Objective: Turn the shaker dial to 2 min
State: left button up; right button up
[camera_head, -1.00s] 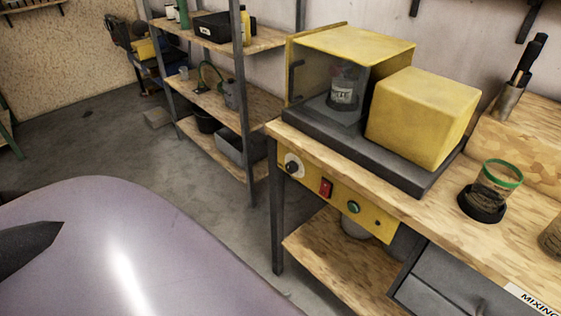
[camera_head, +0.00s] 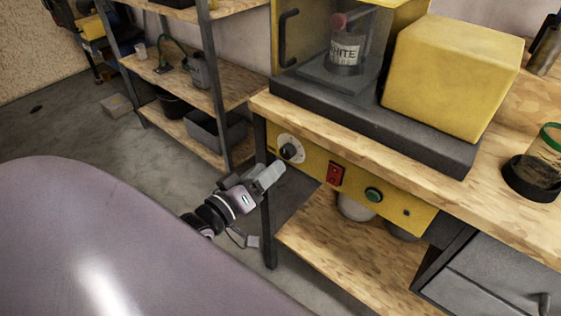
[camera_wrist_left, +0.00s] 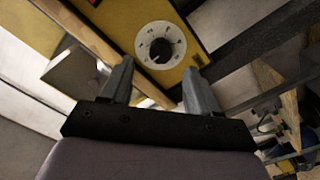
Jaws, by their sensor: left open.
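The shaker dial (camera_head: 290,150) is a black knob on a round white scale, at the left end of the yellow control panel (camera_head: 408,211) under the bench top. It also shows in the left wrist view (camera_wrist_left: 160,49), ahead of the fingers; its setting is too small to read. My left gripper (camera_head: 272,174) is just below and left of the dial in the head view. In the left wrist view its two fingers (camera_wrist_left: 153,82) are apart with nothing between them, short of the knob. The yellow shaker (camera_head: 345,75) holds a container labelled WHITE (camera_head: 345,53). My right gripper is not in view.
A red switch (camera_head: 335,174) and a green button (camera_head: 373,195) sit right of the dial. The bench's metal leg (camera_head: 268,240) stands close to my left gripper. A shelf rack (camera_head: 215,90) is at the back left. Floor lies open between it and me.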

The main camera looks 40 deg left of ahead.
aim_at(285, 154)
pick_arm(q)
jog(key=shift+w+d, duration=0.15)
jog(key=shift+w, duration=2.65)
jog(key=c, duration=1)
